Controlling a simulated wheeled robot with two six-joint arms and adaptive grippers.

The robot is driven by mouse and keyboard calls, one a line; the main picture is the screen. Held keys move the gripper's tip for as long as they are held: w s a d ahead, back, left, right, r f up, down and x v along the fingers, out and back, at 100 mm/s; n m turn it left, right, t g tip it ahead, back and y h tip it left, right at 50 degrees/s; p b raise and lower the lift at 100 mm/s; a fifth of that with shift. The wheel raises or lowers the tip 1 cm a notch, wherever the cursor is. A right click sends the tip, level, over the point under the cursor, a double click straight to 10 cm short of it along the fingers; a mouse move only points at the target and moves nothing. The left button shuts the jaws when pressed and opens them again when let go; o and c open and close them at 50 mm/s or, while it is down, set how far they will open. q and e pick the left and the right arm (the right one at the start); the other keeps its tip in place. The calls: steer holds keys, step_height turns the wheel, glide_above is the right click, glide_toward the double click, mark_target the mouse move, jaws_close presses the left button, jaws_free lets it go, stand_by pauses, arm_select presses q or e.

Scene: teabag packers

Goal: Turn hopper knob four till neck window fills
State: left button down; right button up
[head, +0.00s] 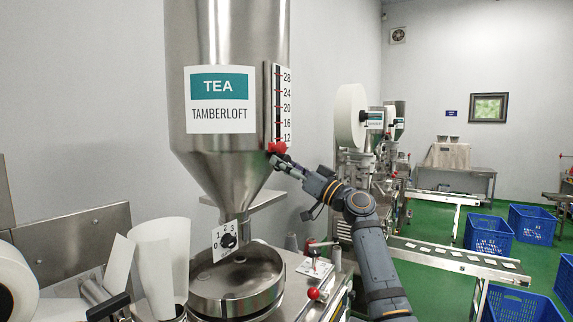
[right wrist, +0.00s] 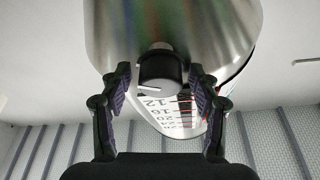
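The steel hopper (head: 228,120) with a TEA TAMBERLOFT label stands in the head view, with a number scale (head: 281,105) on its right side. A black knob (head: 229,240) on a numbered white dial plate sits at its narrow neck. My right gripper (head: 279,160) is at the hopper's lower right, beside a red part and well above the dial. I cannot make out a neck window. My left gripper is not in view.
A round steel pan (head: 236,285) sits below the neck. Red-knobbed levers (head: 314,294) stand right of it. Other machines, a conveyor (head: 455,258) and blue crates (head: 488,235) lie beyond my right arm.

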steer(key=c, duration=0.9)
steer(key=shift+s+m+t+h, duration=0.1)
steer(key=shift+m+t+h, duration=0.35)
steer(key=shift+m, duration=0.6)
steer(key=shift+m+t+h, duration=0.25)
steer(key=shift+m+h, duration=0.3)
steer(key=shift+m, duration=0.5)
steer(key=shift+c, duration=0.2)
steer(key=o, duration=1.2)
steer(key=shift+c, duration=0.2)
steer(key=v, duration=1.2)
